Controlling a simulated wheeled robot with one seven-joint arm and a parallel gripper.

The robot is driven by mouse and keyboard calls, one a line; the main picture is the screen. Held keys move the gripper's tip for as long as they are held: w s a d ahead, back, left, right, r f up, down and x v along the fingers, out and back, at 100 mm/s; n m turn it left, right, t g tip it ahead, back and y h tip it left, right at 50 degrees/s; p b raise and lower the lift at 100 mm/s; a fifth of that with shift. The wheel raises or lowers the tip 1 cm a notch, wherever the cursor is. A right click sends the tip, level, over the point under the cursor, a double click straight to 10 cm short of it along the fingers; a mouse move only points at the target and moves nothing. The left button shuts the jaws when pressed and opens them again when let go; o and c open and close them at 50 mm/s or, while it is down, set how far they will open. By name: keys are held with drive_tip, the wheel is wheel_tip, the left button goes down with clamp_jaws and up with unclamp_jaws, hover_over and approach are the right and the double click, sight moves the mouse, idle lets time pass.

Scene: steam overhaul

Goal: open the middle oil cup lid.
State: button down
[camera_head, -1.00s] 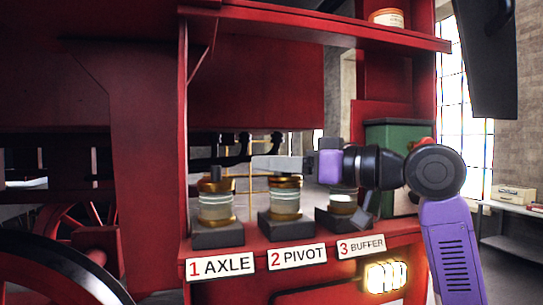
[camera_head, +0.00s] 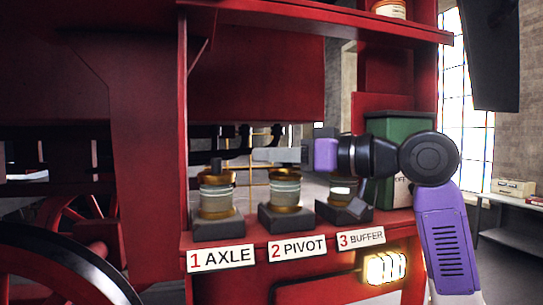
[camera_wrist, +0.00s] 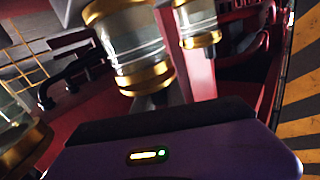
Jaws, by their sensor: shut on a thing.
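The middle oil cup (camera_head: 286,192), a glass body with brass bands, stands on a dark block above the label "2 PIVOT". Its brass lid (camera_head: 286,173) sits at the top, just under the grey fingers. My gripper (camera_head: 282,155) reaches in from the right, level, and is shut on the lid's top; the fingers hide the grip itself. I cannot tell any gap between lid and cup. In the wrist view, brass-and-glass cups (camera_wrist: 137,48) show beyond my purple gripper body; the fingertips are not visible there.
The axle cup (camera_head: 216,195) with a dark knob stands left, and the buffer cup (camera_head: 343,192) stands right, below my wrist. A green box (camera_head: 398,140) is behind my wrist. A red shelf (camera_head: 400,28) with a tin hangs above. A lit lamp (camera_head: 385,268) is below.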

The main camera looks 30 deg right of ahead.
drive_tip(key=shift+w+d+f+m+g+h, duration=0.15)
drive_tip(key=shift+w+m+g, duration=0.65)
drive_tip(key=shift+m+g, duration=0.9)
drive_tip(key=shift+w+d+f+m+g+h, duration=0.1)
drive_tip(key=shift+w+d+m+g, duration=0.15)
drive_tip(key=shift+w+m+g, duration=1.4)
drive_tip(key=shift+d+f+m+g+h, duration=0.15)
drive_tip(key=shift+m+g, duration=0.6)
drive_tip(key=shift+g, duration=2)
drive_tip(key=c, duration=1.4)
unclamp_jaws()
drive_tip(key=shift+o, duration=0.2)
